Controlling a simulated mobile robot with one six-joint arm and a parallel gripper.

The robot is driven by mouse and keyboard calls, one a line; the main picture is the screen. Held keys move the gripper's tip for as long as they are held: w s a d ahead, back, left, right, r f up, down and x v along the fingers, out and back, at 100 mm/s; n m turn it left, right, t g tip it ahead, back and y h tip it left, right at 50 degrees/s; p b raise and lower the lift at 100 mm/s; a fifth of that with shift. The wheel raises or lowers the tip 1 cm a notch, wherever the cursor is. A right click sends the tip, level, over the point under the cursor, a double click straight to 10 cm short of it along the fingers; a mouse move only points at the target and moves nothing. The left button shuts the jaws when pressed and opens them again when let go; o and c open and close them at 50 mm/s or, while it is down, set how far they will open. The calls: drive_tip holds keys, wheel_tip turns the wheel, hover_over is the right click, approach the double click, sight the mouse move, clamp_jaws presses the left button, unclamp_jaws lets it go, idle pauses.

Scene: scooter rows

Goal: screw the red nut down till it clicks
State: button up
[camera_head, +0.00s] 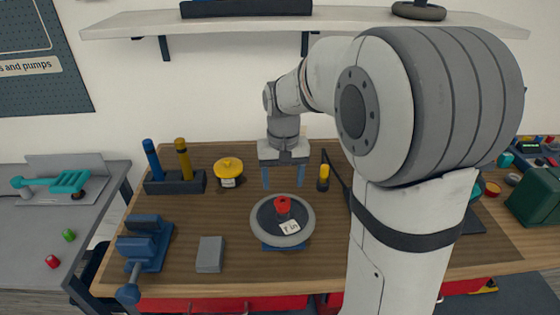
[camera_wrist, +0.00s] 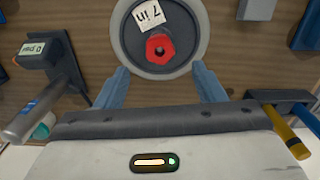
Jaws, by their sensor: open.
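The red nut (camera_head: 282,204) sits at the centre of a grey-rimmed wheel (camera_head: 259,232) that lies flat on a blue stand on the wooden workbench. The nut (camera_wrist: 160,48) also shows in the wrist view, with a dark hole or stud end in its middle. A white tag (camera_head: 289,227) reading "7 in" lies on the wheel beside the nut. My gripper (camera_head: 283,186) is open and empty. It points down, above and a little behind the nut in the head view. In the wrist view its two blue fingers (camera_wrist: 160,84) are spread wide, with the nut beyond their tips.
A yellow-capped pot (camera_head: 228,168), a holder with blue and yellow tools (camera_head: 175,182) and a yellow-handled tool (camera_head: 323,177) stand around the wheel. A blue vise (camera_head: 145,245) and grey block (camera_head: 210,254) are at front left.

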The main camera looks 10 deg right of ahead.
sight(283, 203)
wheel_tip(283, 203, down, 7)
drive_tip(key=shift+f, duration=0.2)
drive_tip(key=shift+c, duration=0.3)
drive_tip(key=c, duration=1)
drive_tip(key=m, duration=1)
drive_tip(key=shift+m, duration=0.3)
drive_tip(key=m, duration=1.1)
drive_tip(key=o, duration=1)
